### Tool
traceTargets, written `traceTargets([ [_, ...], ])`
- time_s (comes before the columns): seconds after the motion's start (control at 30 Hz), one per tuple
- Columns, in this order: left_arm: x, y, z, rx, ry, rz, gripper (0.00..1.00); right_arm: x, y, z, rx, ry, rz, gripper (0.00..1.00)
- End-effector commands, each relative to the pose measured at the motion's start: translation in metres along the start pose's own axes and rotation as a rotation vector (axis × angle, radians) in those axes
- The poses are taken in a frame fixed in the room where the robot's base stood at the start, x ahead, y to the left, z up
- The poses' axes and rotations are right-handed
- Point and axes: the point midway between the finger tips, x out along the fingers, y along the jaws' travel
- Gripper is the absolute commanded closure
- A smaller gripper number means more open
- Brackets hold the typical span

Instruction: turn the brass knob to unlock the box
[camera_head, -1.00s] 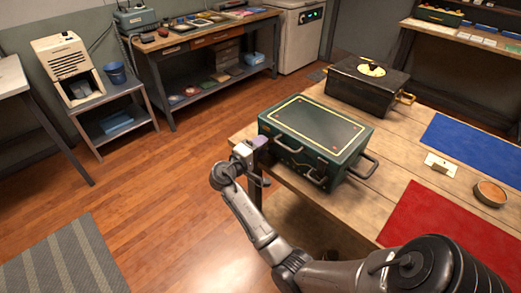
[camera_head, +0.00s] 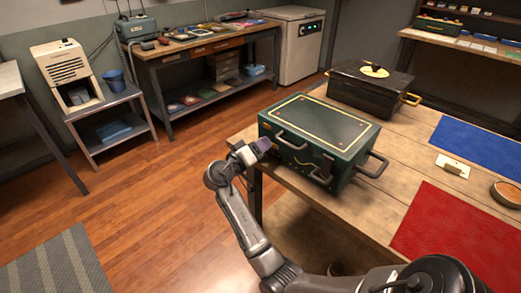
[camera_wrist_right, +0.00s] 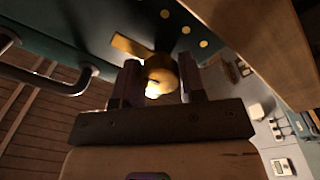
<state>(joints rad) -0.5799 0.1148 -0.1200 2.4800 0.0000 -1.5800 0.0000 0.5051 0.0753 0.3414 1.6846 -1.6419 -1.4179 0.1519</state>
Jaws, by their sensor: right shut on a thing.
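The dark green box (camera_head: 330,119) with gold trim sits near the left edge of the wooden table, lid down. My right gripper (camera_head: 264,145) is at the box's left end in the head view. In the right wrist view my right gripper (camera_wrist_right: 161,84) has its two fingers on either side of the round brass knob (camera_wrist_right: 160,70) and is shut on it. A flat brass piece (camera_wrist_right: 130,46) shows beside the knob, against the dark teal wall of the box. The knob is hidden in the head view. My left gripper is out of view.
The box has dark handles, one at its right end (camera_head: 374,165). A black chest (camera_head: 365,98) stands behind it. A blue mat (camera_head: 478,145), a red mat (camera_head: 450,235), a small cream plate (camera_head: 453,167) and a round dish (camera_head: 508,193) lie to the right.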

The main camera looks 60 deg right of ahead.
Motion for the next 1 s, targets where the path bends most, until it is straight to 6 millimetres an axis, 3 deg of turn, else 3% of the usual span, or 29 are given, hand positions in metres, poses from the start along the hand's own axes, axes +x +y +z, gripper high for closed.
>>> traceTargets([
  [0.6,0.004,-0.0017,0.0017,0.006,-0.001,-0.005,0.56,0.0,0.0004,-0.0004,0.038,-0.001,0.002,0.86],
  [0.63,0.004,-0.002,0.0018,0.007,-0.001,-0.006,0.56,0.0,0.0004,-0.0004,0.038,-0.001,0.002,0.62],
  [0.9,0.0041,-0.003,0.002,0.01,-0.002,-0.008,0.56,0.0001,0.0002,-0.0003,0.037,-0.001,0.001,0.37],
  [1.0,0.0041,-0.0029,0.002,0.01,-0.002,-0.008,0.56,0.0,0.0001,-0.0002,0.037,-0.001,0.001,0.37],
])
